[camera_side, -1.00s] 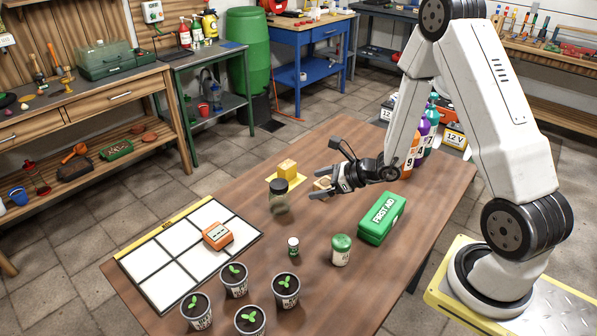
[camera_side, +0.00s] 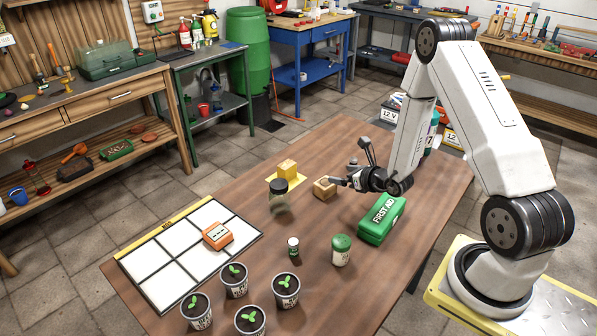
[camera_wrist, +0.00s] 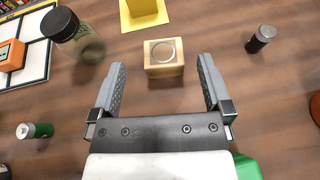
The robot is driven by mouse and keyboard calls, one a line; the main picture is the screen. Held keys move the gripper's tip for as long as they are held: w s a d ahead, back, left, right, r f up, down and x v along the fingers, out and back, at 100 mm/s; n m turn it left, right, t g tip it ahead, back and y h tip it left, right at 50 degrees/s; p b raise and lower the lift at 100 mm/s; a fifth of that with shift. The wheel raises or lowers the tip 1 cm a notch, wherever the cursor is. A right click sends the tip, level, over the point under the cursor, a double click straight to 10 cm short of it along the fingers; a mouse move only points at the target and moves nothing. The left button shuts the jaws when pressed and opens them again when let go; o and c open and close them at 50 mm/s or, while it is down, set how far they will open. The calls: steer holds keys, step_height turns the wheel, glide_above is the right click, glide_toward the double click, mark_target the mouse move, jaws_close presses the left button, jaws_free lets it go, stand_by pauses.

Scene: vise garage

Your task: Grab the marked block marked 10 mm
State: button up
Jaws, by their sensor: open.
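A small wooden block (camera_side: 324,187) stands on the brown table, with a pale round disc on its upper face in the wrist view (camera_wrist: 164,57). I cannot read a 10 mm mark on it. My gripper (camera_side: 337,182) is just to its right in the side view. In the wrist view my gripper (camera_wrist: 161,68) is open, with the block between and slightly beyond the fingertips, clear of both fingers. A yellow block (camera_side: 287,168) sits on a yellow pad behind it; the pad (camera_wrist: 142,14) also shows in the wrist view.
A dark-lidded jar (camera_side: 279,199) stands left of the wooden block. A green first aid box (camera_side: 381,219) lies close to my gripper.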

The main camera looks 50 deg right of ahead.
mark_target(331, 187)
steer(key=shift+f, duration=2.65)
steer(key=shift+f, duration=0.45)
steer(key=shift+x, duration=2.5)
steer(key=c, duration=1)
steer(key=shift+r, duration=0.3)
